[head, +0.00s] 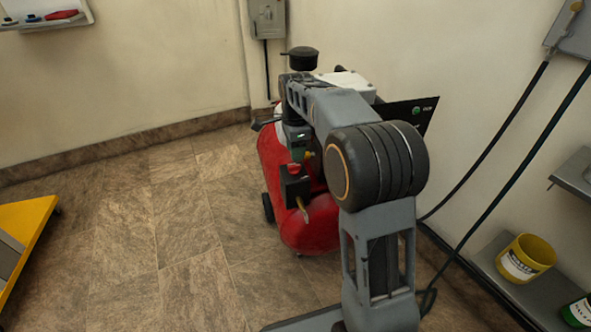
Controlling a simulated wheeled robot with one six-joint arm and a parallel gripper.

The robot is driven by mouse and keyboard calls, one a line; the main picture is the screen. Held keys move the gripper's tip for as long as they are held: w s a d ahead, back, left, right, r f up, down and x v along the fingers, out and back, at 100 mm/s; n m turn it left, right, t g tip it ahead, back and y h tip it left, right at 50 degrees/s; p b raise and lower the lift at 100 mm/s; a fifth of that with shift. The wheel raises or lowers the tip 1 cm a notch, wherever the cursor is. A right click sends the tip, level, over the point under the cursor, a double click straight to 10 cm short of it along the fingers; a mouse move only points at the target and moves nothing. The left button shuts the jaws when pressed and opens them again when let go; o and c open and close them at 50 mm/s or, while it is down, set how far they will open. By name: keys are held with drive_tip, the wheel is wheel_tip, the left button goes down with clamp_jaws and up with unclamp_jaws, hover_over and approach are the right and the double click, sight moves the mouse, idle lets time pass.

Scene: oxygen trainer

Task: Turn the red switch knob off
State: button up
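A red switch knob (294,169) sits on top of a small black box (295,187) at the front of the red compressor tank (312,235). My arm reaches in from the lower right, and its forearm crosses in front of the compressor's upper part. The arm's far end (297,138) comes down just above the red knob. My gripper's fingers cannot be made out clearly, so I cannot tell whether they are open or touch the knob. The knob's turned position is too small to read. My arm hides much of the compressor's right side.
A brass valve (302,209) hangs below the black box. A grey wall box (267,19) is behind the compressor. Dark hoses run down the right wall beside a shelf with a yellow container (525,258). A yellow cart (25,225) stands at left. The floor between is clear.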

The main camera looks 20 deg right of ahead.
sight(295, 166)
drive_tip(key=shift+f+b, duration=1)
drive_tip(key=shift+f, duration=1.75)
drive_tip(key=shift+c, duration=0.2)
clamp_jaws()
